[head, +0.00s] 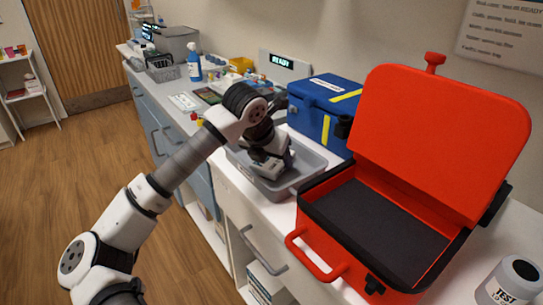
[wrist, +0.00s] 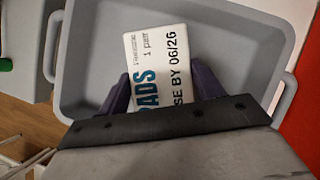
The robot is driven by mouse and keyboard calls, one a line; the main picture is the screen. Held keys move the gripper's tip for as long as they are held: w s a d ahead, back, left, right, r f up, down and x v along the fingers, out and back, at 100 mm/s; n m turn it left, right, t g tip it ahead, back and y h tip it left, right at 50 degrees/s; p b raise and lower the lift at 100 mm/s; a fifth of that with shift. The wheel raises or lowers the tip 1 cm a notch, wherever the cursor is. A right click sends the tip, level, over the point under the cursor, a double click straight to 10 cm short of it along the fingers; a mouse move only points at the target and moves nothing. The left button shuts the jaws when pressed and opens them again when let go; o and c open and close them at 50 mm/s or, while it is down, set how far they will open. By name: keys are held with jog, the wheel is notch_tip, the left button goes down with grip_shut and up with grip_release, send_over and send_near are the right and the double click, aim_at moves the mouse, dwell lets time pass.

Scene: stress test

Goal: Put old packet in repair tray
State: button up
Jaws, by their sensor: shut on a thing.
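A white packet (wrist: 160,58) printed "PADS", "1 pair" and "USE BY 06/26" is between the dark fingers of my gripper (wrist: 164,88) in the wrist view. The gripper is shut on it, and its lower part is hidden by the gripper. The grey tray (wrist: 88,52) with side handles lies beneath the packet. In the head view my gripper (head: 268,168) points down over the same grey tray (head: 304,184) on the white counter. I cannot tell whether the packet touches the tray floor.
An open red case (head: 440,125) with a dark lining stands right of the tray. A blue box (head: 322,112) with yellow bands stands behind it. A white "TEST" jar (head: 510,285) is at the front right. Bottles and small items crowd the back counter.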

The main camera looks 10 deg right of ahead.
jog(key=shift+f+b, duration=0.25)
jog(key=shift+b, duration=0.2)
jog(key=o, duration=1)
jog(key=shift+s, duration=0.1)
